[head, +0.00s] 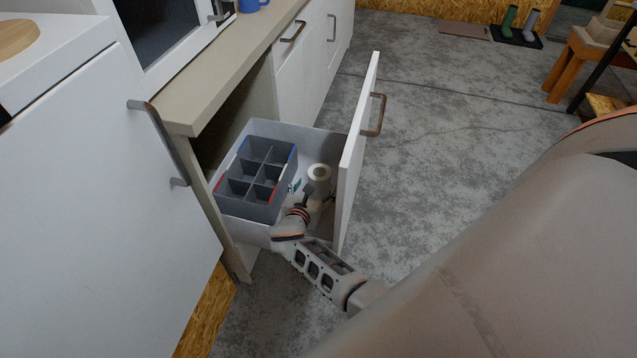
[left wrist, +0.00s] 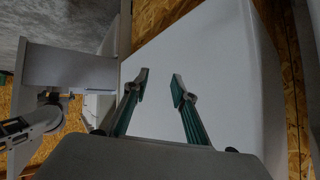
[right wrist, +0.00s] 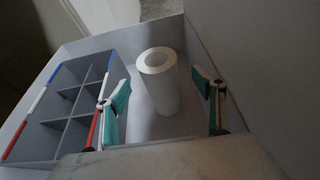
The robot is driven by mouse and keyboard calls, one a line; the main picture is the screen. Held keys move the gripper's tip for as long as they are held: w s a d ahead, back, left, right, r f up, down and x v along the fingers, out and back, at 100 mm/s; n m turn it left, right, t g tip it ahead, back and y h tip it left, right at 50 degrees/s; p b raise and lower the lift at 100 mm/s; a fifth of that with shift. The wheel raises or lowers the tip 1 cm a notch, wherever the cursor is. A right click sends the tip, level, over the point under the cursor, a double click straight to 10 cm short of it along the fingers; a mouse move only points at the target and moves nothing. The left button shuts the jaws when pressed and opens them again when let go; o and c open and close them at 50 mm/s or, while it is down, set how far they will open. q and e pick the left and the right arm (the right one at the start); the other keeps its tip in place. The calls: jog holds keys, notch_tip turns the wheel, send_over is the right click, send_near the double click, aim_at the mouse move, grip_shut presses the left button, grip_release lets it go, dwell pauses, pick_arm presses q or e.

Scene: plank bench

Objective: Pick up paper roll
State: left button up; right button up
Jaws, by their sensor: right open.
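The white paper roll (head: 319,174) stands upright in the open drawer (head: 322,139), between the grey divided box and the drawer front. In the right wrist view the paper roll (right wrist: 160,82) stands a little beyond the fingertips, between them as seen from the camera. My right gripper (right wrist: 165,92) is open and empty, reaching into the drawer; it also shows in the head view (head: 318,198). My left gripper (left wrist: 160,80) is open and empty in the left wrist view, in front of a plain white surface. It does not show in the head view.
The grey divided box (head: 257,178) with red and blue edges fills the left of the drawer; its compartments look empty. The drawer front (head: 357,150) rises close on the right. A beige worktop (head: 215,75) overhangs at the left. The concrete floor (head: 440,110) is clear nearby.

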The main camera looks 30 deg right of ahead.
aim_at(317, 184)
jog(key=shift+x, duration=0.85)
jog(key=b+x, duration=0.1)
jog(key=x, duration=0.2)
jog(key=shift+w+f+b, duration=0.1)
jog(key=shift+f+b, duration=0.25)
jog(key=shift+f, duration=0.05)
jog(key=shift+x, duration=0.8)
jog(key=shift+w+r, duration=0.15)
jog(key=shift+r, duration=0.05)
pick_arm(q)
jog(key=shift+w+d+f, duration=0.1)
jog(key=shift+d, duration=0.25)
pick_arm(e)
jog(key=c, duration=1.7)
